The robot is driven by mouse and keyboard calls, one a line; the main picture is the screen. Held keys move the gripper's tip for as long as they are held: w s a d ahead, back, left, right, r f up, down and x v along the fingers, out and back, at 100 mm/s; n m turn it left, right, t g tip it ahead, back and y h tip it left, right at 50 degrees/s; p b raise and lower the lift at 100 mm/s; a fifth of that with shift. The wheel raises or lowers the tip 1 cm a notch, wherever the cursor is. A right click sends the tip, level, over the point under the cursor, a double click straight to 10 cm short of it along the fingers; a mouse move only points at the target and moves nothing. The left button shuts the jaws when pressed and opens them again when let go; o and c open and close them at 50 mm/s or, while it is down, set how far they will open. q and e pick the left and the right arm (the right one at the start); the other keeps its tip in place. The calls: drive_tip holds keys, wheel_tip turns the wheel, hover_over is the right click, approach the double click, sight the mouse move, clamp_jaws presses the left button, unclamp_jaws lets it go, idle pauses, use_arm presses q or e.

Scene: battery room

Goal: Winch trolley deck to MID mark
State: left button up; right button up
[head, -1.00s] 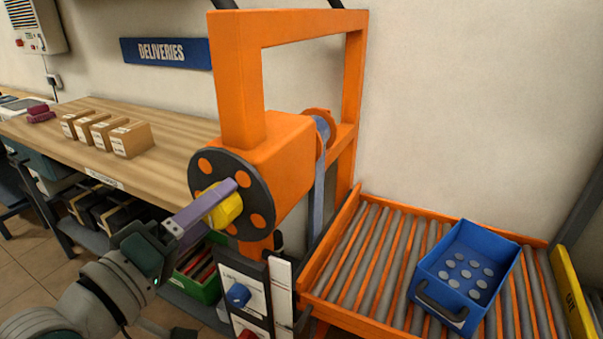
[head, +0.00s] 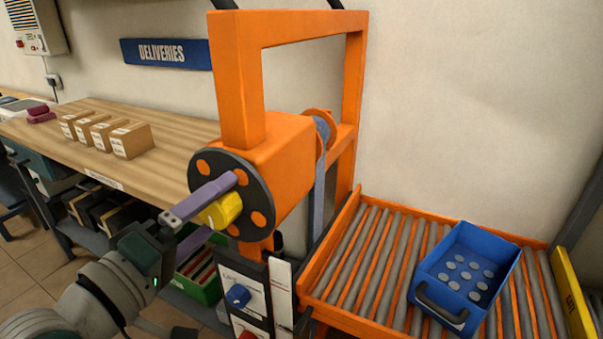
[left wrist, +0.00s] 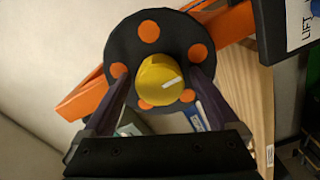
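The winch is a black disc (head: 256,187) with orange spots and a yellow knob (head: 222,211), on an orange housing (head: 275,150). My left gripper (head: 224,206) has one purple finger above the knob and one below it. In the left wrist view the knob (left wrist: 158,82), with a white line on its face, sits between the spread fingers, with a gap at least on the left. The left gripper is open. A roller bed with an orange frame (head: 340,318) stands right of the winch post. I cannot make out a MID mark. My right gripper is not in view.
A blue crate (head: 424,287) with round grey cells rests on the rollers. A panel with a blue knob (head: 238,296) stands below the winch. A wooden bench (head: 165,150) with small cardboard boxes (head: 131,141) is at left. A yellow gate (head: 571,295) edges the right.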

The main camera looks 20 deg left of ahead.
use_arm(q)
drive_tip(key=s, duration=1)
drive_tip(key=shift+a, duration=0.4)
